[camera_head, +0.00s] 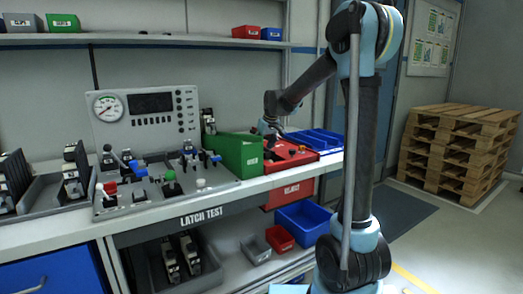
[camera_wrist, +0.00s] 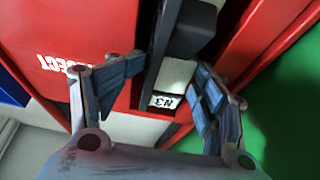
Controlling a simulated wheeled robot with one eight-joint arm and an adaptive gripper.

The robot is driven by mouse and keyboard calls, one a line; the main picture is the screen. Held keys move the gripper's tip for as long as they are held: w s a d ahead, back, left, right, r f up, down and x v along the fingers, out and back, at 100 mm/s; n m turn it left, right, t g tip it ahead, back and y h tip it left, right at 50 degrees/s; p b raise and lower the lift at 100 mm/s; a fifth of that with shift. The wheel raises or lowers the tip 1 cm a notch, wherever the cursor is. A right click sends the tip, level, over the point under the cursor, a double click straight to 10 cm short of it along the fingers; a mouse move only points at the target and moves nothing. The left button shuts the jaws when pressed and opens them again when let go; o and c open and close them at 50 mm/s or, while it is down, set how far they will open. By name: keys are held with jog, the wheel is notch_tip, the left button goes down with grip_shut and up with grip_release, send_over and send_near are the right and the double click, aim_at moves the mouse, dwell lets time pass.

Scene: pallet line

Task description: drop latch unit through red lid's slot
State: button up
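The red lid (camera_head: 291,153) covers a red box on the bench, right of the green bin. It has dark parts on top; its slot cannot be made out in the head view. My gripper (camera_head: 268,132) is low over the lid's left part. Red surfaces lie close around the unit. How far it sits in the slot is hidden.
The green bin (camera_head: 236,155) stands close left of the lid, with another latch unit (camera_head: 209,121) upright behind it. A blue tray (camera_head: 322,140) lies to the right. The test panel (camera_head: 160,190) with levers fills the bench on the left.

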jog(key=shift+a, duration=0.1)
jog(key=shift+s+r, duration=0.1)
jog(key=shift+r, duration=0.05)
jog(key=v, duration=1.1)
jog(key=shift+r, duration=0.25)
jog(key=shift+s, duration=0.1)
dwell(0.6)
jog(key=s+d+f+m, duration=0.1)
jog(key=s+d+f, duration=0.2)
jog(key=s+d, duration=0.3)
jog(key=s+d+f+m+h, duration=0.1)
jog(key=s+d+f, duration=0.25)
jog(key=s, duration=0.45)
jog(key=s+d+f+m, duration=0.1)
jog(key=s+d+f, duration=0.1)
jog(key=s+d, duration=0.4)
jog(key=s+d+f+m, duration=0.1)
jog(key=s+d+f, duration=0.2)
jog(key=s+f, duration=0.5)
jog(key=s+d+f+m+g+h, duration=0.1)
jog(key=s+d+f+m, duration=0.1)
jog(key=s+f, duration=0.6)
jog(key=s+d, duration=0.1)
jog(key=s, duration=0.1)
jog(key=shift+s+m, duration=0.3)
jog(key=shift+d, duration=0.15)
